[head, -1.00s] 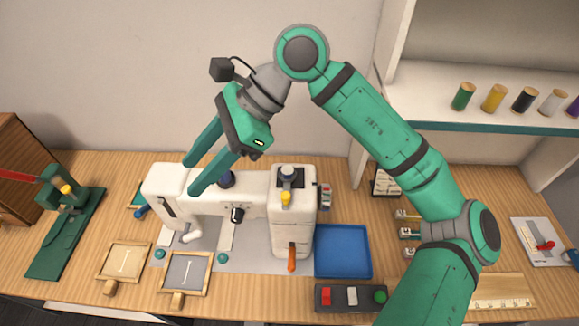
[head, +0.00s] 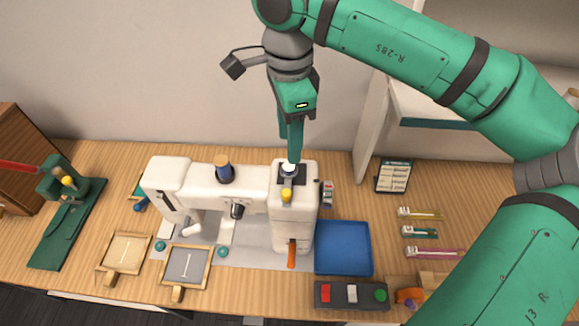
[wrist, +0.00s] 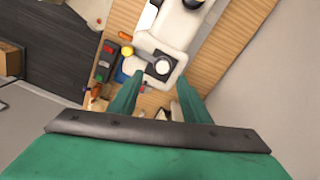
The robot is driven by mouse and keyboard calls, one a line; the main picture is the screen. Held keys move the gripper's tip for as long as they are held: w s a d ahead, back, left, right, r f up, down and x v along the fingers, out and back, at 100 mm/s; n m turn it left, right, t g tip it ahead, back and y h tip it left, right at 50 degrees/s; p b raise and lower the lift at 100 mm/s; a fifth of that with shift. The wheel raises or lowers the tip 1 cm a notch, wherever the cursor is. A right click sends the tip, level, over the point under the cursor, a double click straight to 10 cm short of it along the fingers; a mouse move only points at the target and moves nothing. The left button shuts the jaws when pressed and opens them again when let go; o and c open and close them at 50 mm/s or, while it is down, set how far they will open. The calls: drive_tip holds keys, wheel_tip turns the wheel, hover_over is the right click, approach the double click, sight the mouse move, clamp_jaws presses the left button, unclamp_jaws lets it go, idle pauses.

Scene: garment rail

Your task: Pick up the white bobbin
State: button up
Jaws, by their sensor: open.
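The white bobbin (head: 289,168) sits on a dark square plate on top of the right end of the white sewing machine (head: 250,186). In the wrist view the bobbin (wrist: 162,67) shows as a pale round top on the dark plate, just beyond the fingertips and roughly between them. My gripper (head: 291,158) points down right above the bobbin, and its fingers partly hide it in the head view. In the wrist view my gripper (wrist: 158,95) is open, with nothing between the two fingers. I cannot tell whether the fingertips touch anything.
A yellow knob (head: 286,195) stands just in front of the bobbin's plate.

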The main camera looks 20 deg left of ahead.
sight(288, 166)
drive_tip(key=f, duration=0.7)
drive_tip(key=shift+w+a+f, duration=0.2)
drive_tip(key=shift+f, duration=0.05)
clamp_jaws()
